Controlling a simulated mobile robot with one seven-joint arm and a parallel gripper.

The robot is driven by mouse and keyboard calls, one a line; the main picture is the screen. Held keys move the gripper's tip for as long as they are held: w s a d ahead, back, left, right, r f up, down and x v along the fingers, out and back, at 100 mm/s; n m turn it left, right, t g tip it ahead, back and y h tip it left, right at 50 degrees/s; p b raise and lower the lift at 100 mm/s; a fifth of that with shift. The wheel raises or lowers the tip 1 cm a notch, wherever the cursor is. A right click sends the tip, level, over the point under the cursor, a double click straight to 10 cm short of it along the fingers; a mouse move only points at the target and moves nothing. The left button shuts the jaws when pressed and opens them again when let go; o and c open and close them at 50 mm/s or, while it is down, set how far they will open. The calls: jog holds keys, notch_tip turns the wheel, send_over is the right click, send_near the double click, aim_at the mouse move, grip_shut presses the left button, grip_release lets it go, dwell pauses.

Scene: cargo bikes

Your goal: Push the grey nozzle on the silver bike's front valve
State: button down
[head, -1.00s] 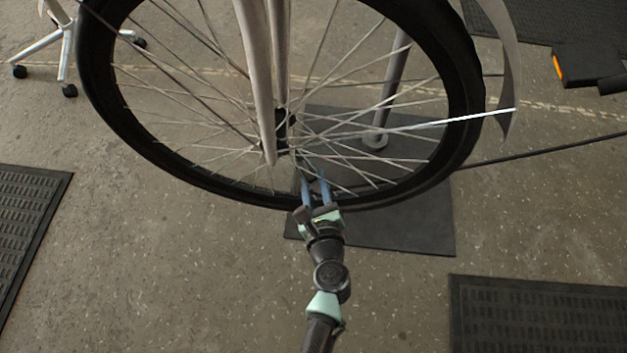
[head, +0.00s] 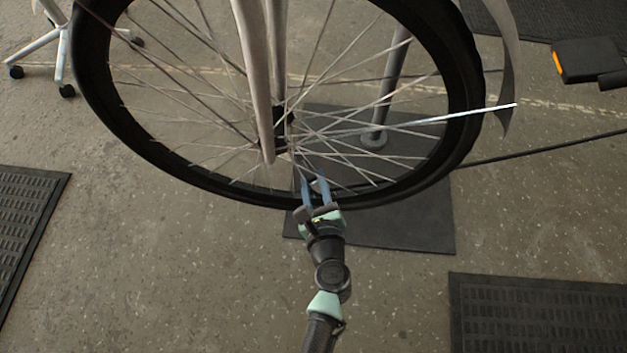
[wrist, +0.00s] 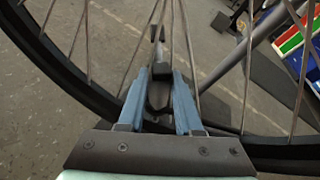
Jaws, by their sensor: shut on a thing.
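The silver bike's front wheel (head: 462,135) stands upright in the head view, with its silver fork (head: 254,80) running down to the hub. My gripper (head: 314,180) reaches the bottom of the wheel, its blue fingers among the lower spokes just inside the rim. In the wrist view, my gripper (wrist: 161,82) is shut on a dark grey piece, which looks like the nozzle (wrist: 158,95). A small lever-like part (wrist: 157,34) stands up beyond it. The valve is hidden behind the nozzle and fingers. I cannot tell how far the nozzle sits on it.
Spokes pass close on both sides of the fingers. A dark mat (head: 420,225) lies under the wheel. A metal stand leg (head: 390,85) is behind it. Black ribbed mats lie at left (head: 30,225) and lower right (head: 540,310). An orange-and-black pedal (head: 585,60) is at upper right.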

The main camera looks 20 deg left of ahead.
jog(key=shift+c, duration=2)
grip_release()
jog(key=p+v, duration=0.3)
jog(key=v, duration=0.7)
jog(key=shift+r, duration=0.15)
